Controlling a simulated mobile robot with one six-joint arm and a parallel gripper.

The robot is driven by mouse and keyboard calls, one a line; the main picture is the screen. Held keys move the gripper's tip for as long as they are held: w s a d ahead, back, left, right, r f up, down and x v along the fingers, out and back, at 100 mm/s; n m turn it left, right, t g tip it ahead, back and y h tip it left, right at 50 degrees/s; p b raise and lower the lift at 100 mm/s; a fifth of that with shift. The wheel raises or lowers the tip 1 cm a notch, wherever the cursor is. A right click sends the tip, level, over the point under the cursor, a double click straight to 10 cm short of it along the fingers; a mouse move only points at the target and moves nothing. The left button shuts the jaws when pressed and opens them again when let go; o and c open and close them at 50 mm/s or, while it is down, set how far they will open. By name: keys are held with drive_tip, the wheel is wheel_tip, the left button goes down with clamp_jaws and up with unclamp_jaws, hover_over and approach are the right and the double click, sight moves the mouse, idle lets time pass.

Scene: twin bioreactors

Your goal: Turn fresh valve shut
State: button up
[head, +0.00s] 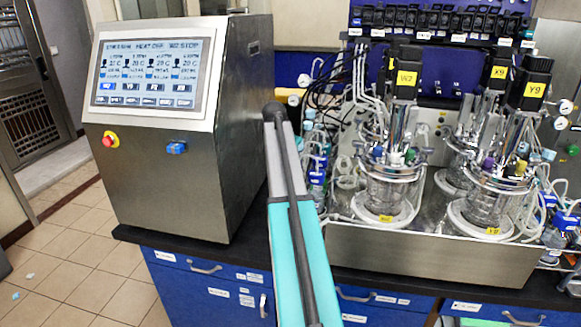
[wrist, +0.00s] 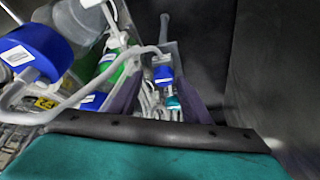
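I cannot pick out the fresh valve with certainty. In the wrist view, a small blue part with a white label (wrist: 163,75) and a teal part (wrist: 172,103) sit among pale tubes, below a grey upright piece (wrist: 165,46). My teal and grey arm (head: 295,235) rises in front of the bench in the head view, between the steel control cabinet (head: 175,185) and the bioreactor tray (head: 430,255). It covers part of the gap there.
Blue-capped bottles and tubing (head: 316,175) crowd the gap right of my arm. Glass reactor vessels (head: 388,190) stand in the tray. A large blue cap (wrist: 35,50) and a green part (wrist: 120,70) lie left in the wrist view.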

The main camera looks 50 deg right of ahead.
drive_tip(key=shift+w+a, duration=0.1)
drive_tip(key=shift+w, duration=0.05)
drive_tip(key=shift+r, duration=0.1)
drive_tip(key=shift+a+r+b, duration=0.3)
drive_tip(key=shift+a+r, duration=0.05)
drive_tip(key=shift+r, duration=0.3)
drive_tip(key=b+v, duration=0.2)
drive_tip(key=v, duration=1)
drive_tip(key=shift+b, duration=0.35)
drive_tip(key=shift+d+r, duration=0.1)
drive_tip(key=shift+r, duration=0.1)
